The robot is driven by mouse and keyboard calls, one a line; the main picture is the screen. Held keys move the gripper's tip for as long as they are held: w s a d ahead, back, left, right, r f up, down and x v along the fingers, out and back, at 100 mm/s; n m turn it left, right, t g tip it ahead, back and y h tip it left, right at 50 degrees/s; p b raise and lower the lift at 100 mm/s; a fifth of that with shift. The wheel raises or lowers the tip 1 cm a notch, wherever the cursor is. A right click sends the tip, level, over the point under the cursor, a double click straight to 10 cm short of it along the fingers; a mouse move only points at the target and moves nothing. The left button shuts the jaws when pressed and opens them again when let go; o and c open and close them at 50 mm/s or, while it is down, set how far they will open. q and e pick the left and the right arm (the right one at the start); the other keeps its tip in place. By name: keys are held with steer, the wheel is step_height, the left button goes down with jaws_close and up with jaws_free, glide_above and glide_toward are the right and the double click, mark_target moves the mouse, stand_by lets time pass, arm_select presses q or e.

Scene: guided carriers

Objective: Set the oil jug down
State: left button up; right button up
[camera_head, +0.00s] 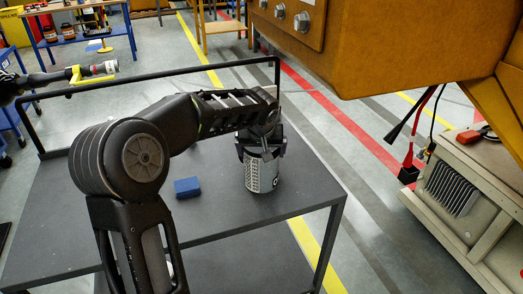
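The oil jug (262,174) is a silvery cylinder with a patterned side and dark marks near its base. It is upright at the right part of the dark grey cart top (225,212). Its base shows against the cart top; I cannot tell whether it touches. My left gripper (261,148) comes from above, with its fingers on both sides of the jug's upper part, shut on it. The gripper hides the jug's top.
A blue block (187,187) lies on the cart top left of the jug. A black rail (160,75) rises along the cart's far edge. A large orange-brown machine (390,45) overhangs at upper right. The cart top around the blue block is clear.

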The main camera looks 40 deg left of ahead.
arm_select(q)
steer(key=shift+f, duration=0.15)
steer(key=o, duration=1.1)
steer(key=shift+o, duration=0.2)
steer(key=shift+r, duration=0.3)
steer(key=b+v, duration=0.1)
steer(key=v, duration=1)
steer(key=shift+s+d+r, duration=0.2)
steer(key=shift+r, duration=0.05)
